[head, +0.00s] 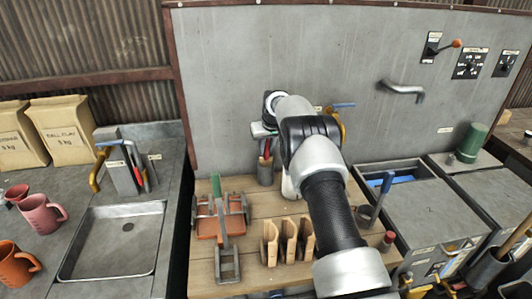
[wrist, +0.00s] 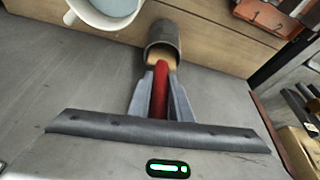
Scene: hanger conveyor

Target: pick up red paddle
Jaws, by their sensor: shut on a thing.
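The red paddle (wrist: 160,92) is between the two grey fingers of my gripper (wrist: 162,88) in the wrist view, and the gripper is shut on it. The paddle's far end is at the mouth of a dark grey cylindrical holder (wrist: 163,38); I cannot tell how deep it sits. In the head view the holder (head: 265,173) stands on the wooden board, with the paddle's red part (head: 267,149) showing above it. My gripper's body (head: 263,130) is just above, and my arm hides part of this area.
A white cup with pale blue contents (wrist: 104,8) stands close to the holder. Wooden slotted blocks (head: 288,240) and a metal frame on a reddish slab (head: 220,218) are on the board (head: 262,275). The grey wall (head: 250,60) rises close behind.

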